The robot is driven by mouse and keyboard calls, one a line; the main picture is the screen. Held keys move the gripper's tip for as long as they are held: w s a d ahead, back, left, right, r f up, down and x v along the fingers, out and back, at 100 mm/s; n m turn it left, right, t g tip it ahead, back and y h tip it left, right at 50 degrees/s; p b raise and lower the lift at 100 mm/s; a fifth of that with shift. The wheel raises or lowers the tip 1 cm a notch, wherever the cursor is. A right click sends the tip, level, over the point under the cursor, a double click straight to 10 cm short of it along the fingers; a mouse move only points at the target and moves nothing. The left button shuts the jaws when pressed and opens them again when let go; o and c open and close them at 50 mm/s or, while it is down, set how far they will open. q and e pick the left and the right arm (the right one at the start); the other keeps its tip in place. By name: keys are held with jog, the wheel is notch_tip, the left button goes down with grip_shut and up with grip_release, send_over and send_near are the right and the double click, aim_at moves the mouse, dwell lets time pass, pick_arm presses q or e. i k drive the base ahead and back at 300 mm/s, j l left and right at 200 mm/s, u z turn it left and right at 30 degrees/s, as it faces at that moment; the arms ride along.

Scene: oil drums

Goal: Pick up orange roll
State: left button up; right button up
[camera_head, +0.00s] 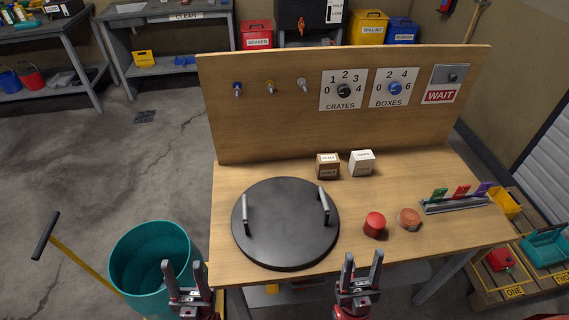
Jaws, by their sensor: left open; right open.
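A small orange-brown roll (409,218) sits on the wooden table, right of a red cylinder (375,224) of similar size. My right gripper (362,262) is open and empty, its fingers pointing up in the picture at the table's front edge. It is below and left of the orange roll and apart from it. My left gripper (183,270) is open and empty, in front of the teal bin and left of the table.
A round black lid (285,222) with two handles covers the table's left half. Two small boxes (328,166) (362,163) stand behind. A rack with coloured tags (455,204) is right of the roll. A teal bin (150,262) stands left.

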aim_at(408, 219)
jog(key=z, duration=1.15)
